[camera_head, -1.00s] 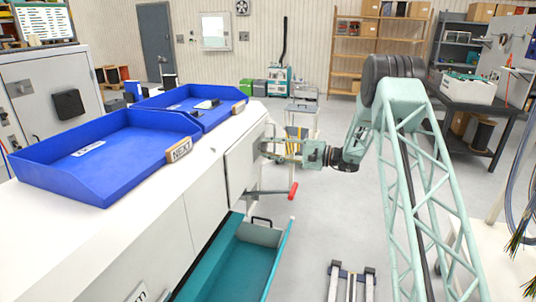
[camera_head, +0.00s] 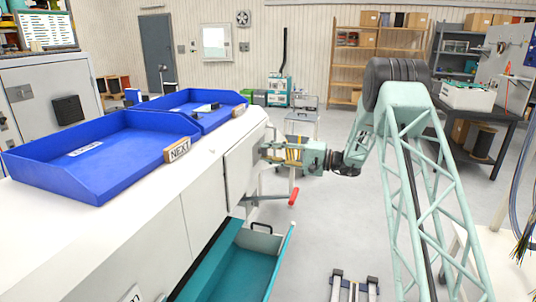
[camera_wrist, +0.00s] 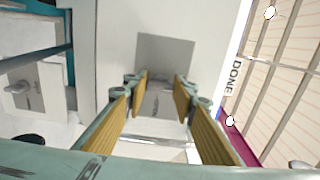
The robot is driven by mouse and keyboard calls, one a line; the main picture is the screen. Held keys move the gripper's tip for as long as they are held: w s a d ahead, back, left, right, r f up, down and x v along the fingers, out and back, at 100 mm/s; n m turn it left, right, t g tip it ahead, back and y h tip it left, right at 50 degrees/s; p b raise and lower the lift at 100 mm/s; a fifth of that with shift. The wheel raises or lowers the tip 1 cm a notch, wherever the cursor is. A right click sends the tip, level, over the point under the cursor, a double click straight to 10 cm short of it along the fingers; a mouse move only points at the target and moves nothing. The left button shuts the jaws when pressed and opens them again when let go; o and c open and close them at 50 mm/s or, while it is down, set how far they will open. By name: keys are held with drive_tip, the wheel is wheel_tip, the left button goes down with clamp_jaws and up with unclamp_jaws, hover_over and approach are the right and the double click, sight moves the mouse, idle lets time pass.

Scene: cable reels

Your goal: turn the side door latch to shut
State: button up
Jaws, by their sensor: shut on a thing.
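The side door (camera_head: 243,172) is a pale panel on the end face of the long white cabinet, at mid-picture in the head view. My gripper (camera_head: 265,150) is up against its upper part, reaching in from the right. In the wrist view my gripper (camera_wrist: 158,84) has its two yellow-padded fingers on either side of the latch (camera_wrist: 157,103), a pale piece in front of a grey square plate (camera_wrist: 165,54). The gripper is shut on the latch. The fingers partly hide it, and its exact angle is hard to tell.
A red-ended lever (camera_head: 293,197) sticks out below my gripper. A teal drawer (camera_head: 240,262) stands open below. The floor right of the cabinet is mostly clear.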

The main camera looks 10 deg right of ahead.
drive_tip(key=o, duration=0.8)
drive_tip(key=shift+o, duration=0.2)
drive_tip(key=v, duration=1.2)
idle(0.4)
